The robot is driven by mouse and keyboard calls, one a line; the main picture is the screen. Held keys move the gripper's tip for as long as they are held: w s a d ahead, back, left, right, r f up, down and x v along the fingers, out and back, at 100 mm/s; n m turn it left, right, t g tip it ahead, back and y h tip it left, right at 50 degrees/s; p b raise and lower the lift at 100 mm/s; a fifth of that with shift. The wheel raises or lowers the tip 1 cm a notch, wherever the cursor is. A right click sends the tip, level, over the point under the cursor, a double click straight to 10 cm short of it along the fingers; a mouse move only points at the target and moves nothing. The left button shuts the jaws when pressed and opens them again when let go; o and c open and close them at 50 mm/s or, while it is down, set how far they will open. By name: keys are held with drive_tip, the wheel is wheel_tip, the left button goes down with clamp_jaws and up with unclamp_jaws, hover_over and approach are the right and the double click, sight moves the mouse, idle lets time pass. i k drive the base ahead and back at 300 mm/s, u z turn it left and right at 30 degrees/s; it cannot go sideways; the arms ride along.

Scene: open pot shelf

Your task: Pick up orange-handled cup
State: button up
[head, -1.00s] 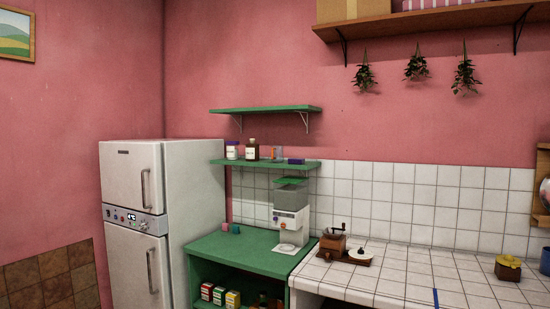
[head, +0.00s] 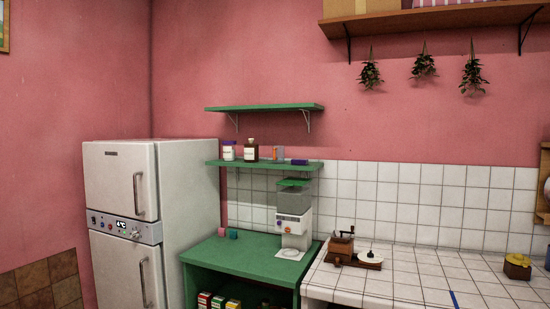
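A small greyish cup with an orange part (head: 278,153) stands on the lower green wall shelf (head: 215,164). The orange part looks like a handle, but it is too small to be sure. My gripper is not in view.
A green cabinet (head: 225,257) with a white dispenser (head: 293,218) stands below the shelf. A white fridge (head: 125,184) is at left. A tiled counter (head: 420,285) with a coffee grinder (head: 341,247) is at right. A jar (head: 228,151) shares the shelf.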

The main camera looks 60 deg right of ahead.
sight(278, 151)
drive_tip(key=z, duration=0.05)
drive_tip(key=i, duration=2.35)
drive_tip(key=z, duration=1.2)
drive_tip(key=k, duration=0.3)
drive_tip(key=z, duration=0.4)
